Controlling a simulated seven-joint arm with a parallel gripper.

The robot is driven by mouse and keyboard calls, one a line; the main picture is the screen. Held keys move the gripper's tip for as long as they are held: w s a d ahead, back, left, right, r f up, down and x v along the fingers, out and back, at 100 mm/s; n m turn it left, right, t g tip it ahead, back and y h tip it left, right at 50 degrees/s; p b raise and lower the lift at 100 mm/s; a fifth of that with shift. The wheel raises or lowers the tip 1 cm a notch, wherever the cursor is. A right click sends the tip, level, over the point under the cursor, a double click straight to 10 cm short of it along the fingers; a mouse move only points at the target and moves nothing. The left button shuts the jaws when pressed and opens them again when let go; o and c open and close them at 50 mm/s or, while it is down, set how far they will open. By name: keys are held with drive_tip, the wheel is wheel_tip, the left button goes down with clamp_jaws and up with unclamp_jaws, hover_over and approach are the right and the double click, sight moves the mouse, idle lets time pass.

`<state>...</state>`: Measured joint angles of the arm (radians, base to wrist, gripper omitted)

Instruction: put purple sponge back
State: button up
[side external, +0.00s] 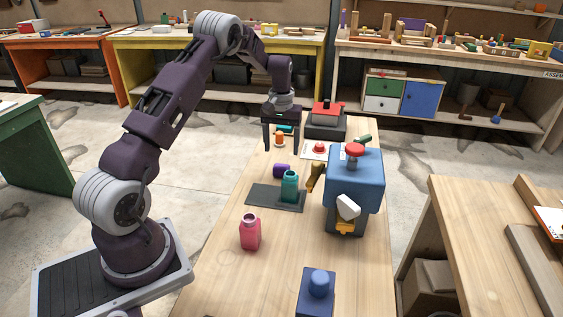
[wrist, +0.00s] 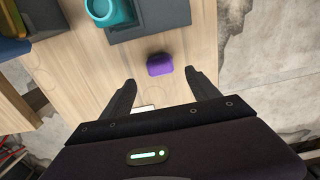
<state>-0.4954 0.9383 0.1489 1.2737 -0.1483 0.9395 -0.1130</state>
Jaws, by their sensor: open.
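The purple sponge (side external: 282,171) lies on the wooden table, just beyond the far edge of the dark grey mat (side external: 262,195). In the wrist view the sponge (wrist: 160,64) sits on bare wood, apart from the grey mat (wrist: 155,30). My gripper (side external: 282,151) is above the table, farther back than the sponge in the side view, with its fingers pointing down. In the wrist view my gripper (wrist: 160,77) is open and empty. The sponge shows just ahead of the gap between the spread fingertips, with no visible contact.
A blue machine (side external: 357,182) stands to the right. A pink bottle (side external: 250,232) and a blue block (side external: 316,291) are nearer. A small orange object (side external: 280,139) shows between my fingers in the side view.

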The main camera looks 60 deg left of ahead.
drive_tip(key=s+d+r+m+t, duration=0.15)
drive_tip(key=s+d+r, duration=0.25)
drive_tip(key=d+r, duration=0.55)
drive_tip(key=s+d+r+m+t, duration=0.15)
drive_tip(key=s+d+r, duration=0.45)
drive_tip(key=r, duration=0.7)
drive_tip(key=s+d+m+t, duration=0.1)
drive_tip(key=s+d+m, duration=0.2)
drive_tip(key=s+d, duration=0.3)
drive_tip(key=s+d+m+t, duration=0.1)
drive_tip(key=s+d+m, duration=0.2)
drive_tip(key=s, duration=1.1)
drive_tip(key=d, duration=0.3)
drive_tip(key=shift+d+f+t, duration=0.25)
drive_tip(key=shift+t, duration=0.05)
